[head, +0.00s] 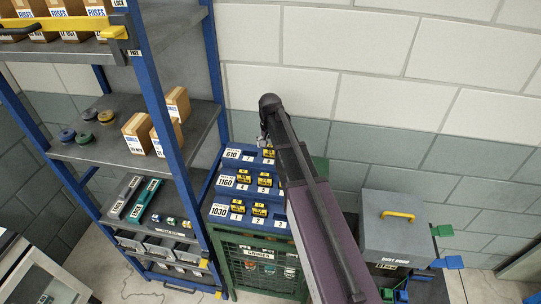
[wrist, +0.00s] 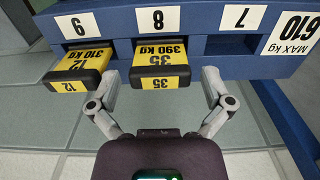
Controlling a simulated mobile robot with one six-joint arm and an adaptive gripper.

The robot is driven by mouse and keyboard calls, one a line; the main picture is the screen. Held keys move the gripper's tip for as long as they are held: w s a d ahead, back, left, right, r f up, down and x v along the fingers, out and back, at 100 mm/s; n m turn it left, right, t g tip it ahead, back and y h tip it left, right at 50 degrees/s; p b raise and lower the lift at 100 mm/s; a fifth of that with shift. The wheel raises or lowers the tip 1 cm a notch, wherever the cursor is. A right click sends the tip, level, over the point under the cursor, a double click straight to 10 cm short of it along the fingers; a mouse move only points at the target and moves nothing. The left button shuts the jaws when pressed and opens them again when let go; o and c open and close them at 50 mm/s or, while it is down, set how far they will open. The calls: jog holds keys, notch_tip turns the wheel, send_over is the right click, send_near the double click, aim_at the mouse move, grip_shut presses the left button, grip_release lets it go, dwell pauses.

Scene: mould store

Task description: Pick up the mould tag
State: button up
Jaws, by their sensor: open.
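Several yellow-and-black mould tags sit in a stepped blue rack (head: 232,187). In the wrist view, a tag marked 35, 390 kg (wrist: 160,68) juts from slot 8 of the rack's 610 row. A tag marked 12, 310 kg (wrist: 80,67) juts from slot 9 to its left. Slot 7, to the right, is empty. My gripper (wrist: 160,82) is open, with one fingertip on each side of tag 35 and gaps between. The left fingertip is between the two tags. In the head view my arm hides part of the rack.
A blue-framed shelf unit (head: 178,130) with boxes and small parts stands left of the rack. Below the rack is a green mesh-fronted cabinet (head: 262,262). A grey lidded box (head: 393,228) with a yellow handle stands to the right. A block wall is close behind.

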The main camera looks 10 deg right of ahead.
jog(key=c, duration=1)
jog(key=shift+r, duration=0.1)
notch_tip(320, 180, up, 3)
jog(key=p, duration=0.3)
jog(key=shift+r, duration=0.15)
jog(key=s+d, duration=0.1)
jog(key=s, duration=0.4)
jog(key=s+d+r+p, duration=0.1)
jog(key=s, duration=0.4)
jog(key=s+d+p, duration=0.1)
jog(key=s, duration=0.4)
jog(key=shift+s+r, duration=0.25)
jog(key=shift+s, duration=0.1)
jog(key=shift+r+p, duration=3.5)
jog(key=shift+p, duration=0.05)
